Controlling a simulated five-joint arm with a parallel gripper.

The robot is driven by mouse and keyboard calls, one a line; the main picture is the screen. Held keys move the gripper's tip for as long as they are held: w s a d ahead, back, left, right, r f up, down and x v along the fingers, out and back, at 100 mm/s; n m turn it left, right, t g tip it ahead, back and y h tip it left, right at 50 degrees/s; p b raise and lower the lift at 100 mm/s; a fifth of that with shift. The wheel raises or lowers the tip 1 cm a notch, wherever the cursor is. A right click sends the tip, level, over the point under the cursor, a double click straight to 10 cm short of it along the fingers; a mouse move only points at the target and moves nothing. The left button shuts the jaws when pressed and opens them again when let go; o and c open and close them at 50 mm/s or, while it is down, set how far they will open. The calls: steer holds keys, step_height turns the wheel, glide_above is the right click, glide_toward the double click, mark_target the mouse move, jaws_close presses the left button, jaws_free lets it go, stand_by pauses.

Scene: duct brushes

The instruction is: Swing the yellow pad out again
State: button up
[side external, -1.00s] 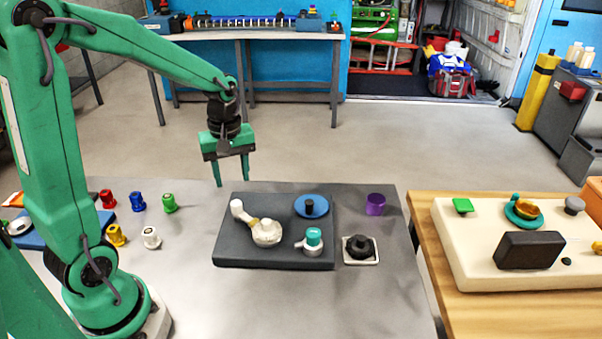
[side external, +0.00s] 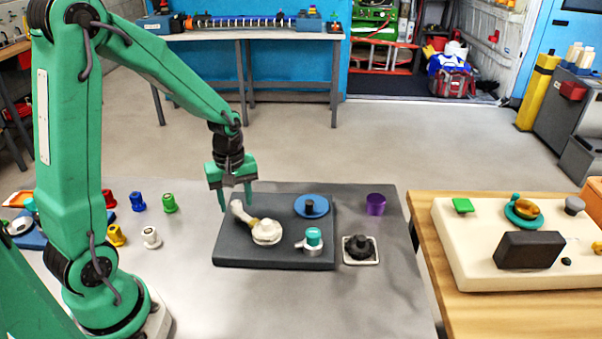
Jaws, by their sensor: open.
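A dark grey board (side external: 285,253) lies on the grey table. On it a pale lever runs from a white rounded end (side external: 237,207) at upper left to a cream round hub (side external: 267,232), with a small yellowish-tan part between them. No other yellow pad shows on this board, and I cannot tell whether this part is the pad. My gripper (side external: 237,203) is open and points down. Its fingers appear to either side of the lever's white end, low over the board. I cannot tell whether they touch it.
The board also bears a blue disc with a dark knob (side external: 310,207) and a teal-capped fitting (side external: 313,238). A black knob on a white square (side external: 360,249) and a purple cup (side external: 375,204) stand to the right. Several coloured pegs (side external: 138,202) stand left. The table's front is clear.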

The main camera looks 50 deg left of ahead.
jaws_close()
steer(key=shift+m, duration=0.5)
steer(key=m, duration=0.2)
steer(key=shift+m, duration=0.4)
steer(key=m, duration=0.3)
steer(key=shift+m, duration=0.3)
steer(key=m, duration=0.6)
steer(key=shift+m, duration=0.3)
